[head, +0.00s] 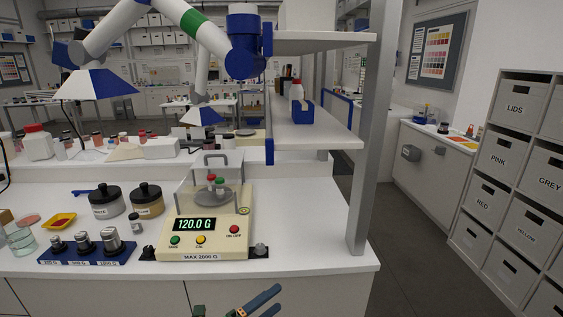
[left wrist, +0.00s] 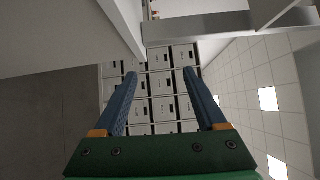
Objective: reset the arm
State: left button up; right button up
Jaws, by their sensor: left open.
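My left gripper (head: 279,297) shows at the bottom edge of the head view, in front of the bench and below the scale. Its two blue fingers stand apart, and in the left wrist view the gripper (left wrist: 160,73) is open with nothing between the fingers. The wrist camera looks past the fingers toward the labelled drawers (left wrist: 160,85), with ceiling tiles at its right. My right gripper is in neither view.
The white bench (head: 310,225) holds a cream scale (head: 200,243) reading 120.0 G, with small red- and green-lidded jars inside its clear shield. Dark jars (head: 107,203) and a blue weight rack (head: 85,256) stand left. A shelf post (head: 375,130) rises right.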

pick_arm(q)
jog(key=s+a+f+n+g+y, duration=0.1)
jog(key=s+a+f+n+y, duration=0.35)
jog(key=f, duration=0.35)
jog(key=s+a+f+n+y, duration=0.35)
jog(key=f+n, duration=0.25)
jog(key=f, duration=0.3)
jog(key=s+a+f+n+g+y, duration=0.1)
jog(key=s+a+f+n+y, duration=0.25)
jog(key=s+f+n, duration=0.35)
jog(key=s+a+f+n+g, duration=0.1)
jog(key=s+f+n+g, duration=0.1)
jog(key=s, duration=0.7)
jog(key=s+a+f+n+g+y, duration=0.1)
jog(key=s+a+f+n+g, duration=0.1)
jog(key=s+f, duration=0.4)
jog(key=s+a+f+n+g+y, duration=0.1)
jog(key=s+f+n+g, duration=0.3)
jog(key=s, duration=0.8)
jog(key=shift+s+a+f+g, duration=0.4)
jog(key=shift+a+f+g, duration=0.05)
jog(key=shift+f+g, duration=0.15)
jog(key=shift+w, duration=0.1)
